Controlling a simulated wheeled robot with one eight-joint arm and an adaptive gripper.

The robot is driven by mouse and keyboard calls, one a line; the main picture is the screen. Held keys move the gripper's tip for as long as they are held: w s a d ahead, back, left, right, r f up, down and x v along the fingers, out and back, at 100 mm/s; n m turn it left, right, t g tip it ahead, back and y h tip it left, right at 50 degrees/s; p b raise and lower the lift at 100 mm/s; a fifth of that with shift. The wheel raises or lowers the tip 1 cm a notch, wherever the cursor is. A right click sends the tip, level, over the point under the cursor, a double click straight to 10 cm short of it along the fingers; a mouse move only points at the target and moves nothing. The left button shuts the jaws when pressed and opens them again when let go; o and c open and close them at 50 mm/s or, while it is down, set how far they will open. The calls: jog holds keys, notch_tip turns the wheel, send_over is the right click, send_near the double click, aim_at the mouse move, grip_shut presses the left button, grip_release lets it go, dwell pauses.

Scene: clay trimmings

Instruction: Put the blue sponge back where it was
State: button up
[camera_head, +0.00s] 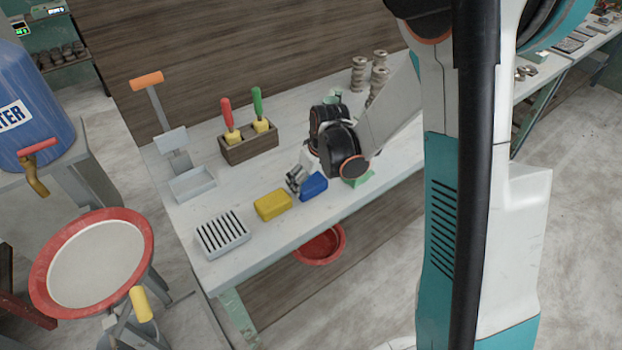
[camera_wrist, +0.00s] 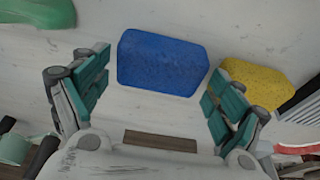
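The blue sponge (camera_head: 314,187) lies on the white worktable, to the right of the yellow sponge (camera_head: 272,205). In the wrist view the blue sponge (camera_wrist: 162,62) lies between and slightly beyond my fingertips. My gripper (camera_wrist: 158,75) is open, with a teal-padded finger on each side of the sponge. Whether either finger touches it I cannot tell. In the head view my gripper (camera_head: 297,179) is low over the table beside the blue sponge and partly hidden by my wrist. The yellow sponge (camera_wrist: 258,84) is just right of the right finger in the wrist view.
A slotted grey rack (camera_head: 222,235) stands left of the yellow sponge. A green object (camera_head: 357,181) lies right of the blue sponge, partly behind my wrist. A wooden block with red- and green-handled tools (camera_head: 248,148) stands behind. A red bowl (camera_head: 320,246) is below the table's front edge.

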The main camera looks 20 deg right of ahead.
dwell(0.4)
jog(key=p+v, duration=0.4)
jog(key=v, duration=0.9)
jog(key=s+r+m+t, duration=0.1)
jog(key=s+r+t, duration=0.1)
jog(key=s+r, duration=0.4)
jog(key=s+a+r+m+t+h, duration=0.1)
jog(key=s+r, duration=0.5)
jog(key=s, duration=0.7)
jog(key=shift+r+m+t, duration=0.25)
jog(key=shift+m+t, duration=0.35)
jog(key=shift+m, duration=0.2)
jog(key=shift+s+a, duration=0.1)
jog(key=shift+f+b, duration=0.65)
